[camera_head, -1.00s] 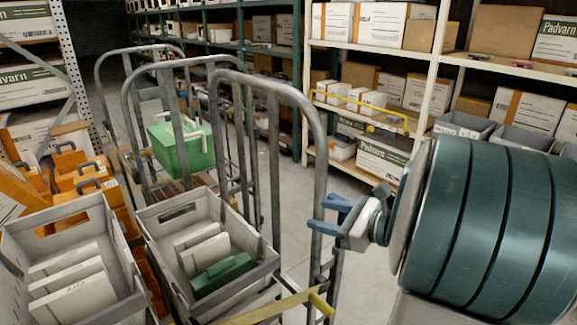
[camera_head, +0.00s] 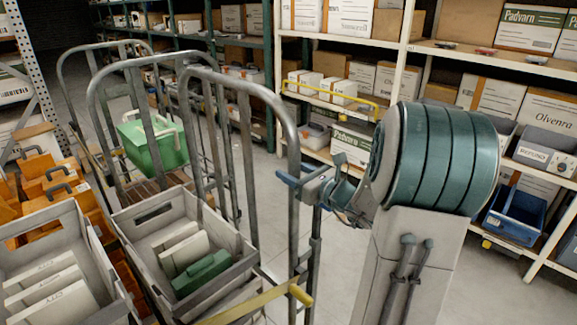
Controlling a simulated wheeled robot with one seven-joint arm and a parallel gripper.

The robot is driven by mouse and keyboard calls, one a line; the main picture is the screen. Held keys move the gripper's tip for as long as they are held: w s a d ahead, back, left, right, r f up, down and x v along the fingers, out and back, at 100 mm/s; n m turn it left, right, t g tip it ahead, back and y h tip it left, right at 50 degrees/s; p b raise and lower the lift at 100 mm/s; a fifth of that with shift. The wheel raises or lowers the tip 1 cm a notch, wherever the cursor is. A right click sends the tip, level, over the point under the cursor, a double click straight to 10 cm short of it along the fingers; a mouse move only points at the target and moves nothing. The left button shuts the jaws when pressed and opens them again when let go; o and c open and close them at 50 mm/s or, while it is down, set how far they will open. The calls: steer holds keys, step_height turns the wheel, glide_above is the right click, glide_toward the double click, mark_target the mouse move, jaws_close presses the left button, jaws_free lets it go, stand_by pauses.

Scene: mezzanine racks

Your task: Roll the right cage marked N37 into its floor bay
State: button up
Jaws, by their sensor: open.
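Grey tubular roll cages stand in a row at the left; the nearest cage (camera_head: 268,95) has a tall rounded end frame. No N37 marking is readable, so I cannot tell which cage bears it. My gripper (camera_head: 301,187), with blue fingers, is open at the right upright of the nearest frame. The fingers appear to lie on either side of the post, but I cannot tell whether they touch it. A yellow bar (camera_head: 245,306) crosses low at the front of this cage. The floor bay is not identifiable.
A grey crate (camera_head: 232,272) with white boxes and a green item stands by the frame. A green basket (camera_head: 152,148) sits behind, orange cases (camera_head: 60,190) at left. Cream racking (camera_head: 402,50) with cartons and a blue bin (camera_head: 515,213) bounds the right. Grey floor (camera_head: 262,195) shows between.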

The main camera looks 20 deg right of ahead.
steer(key=shift+x, duration=0.9)
jaws_close()
steer(key=shift+s+f, duration=0.1)
steer(key=shift+s, duration=0.05)
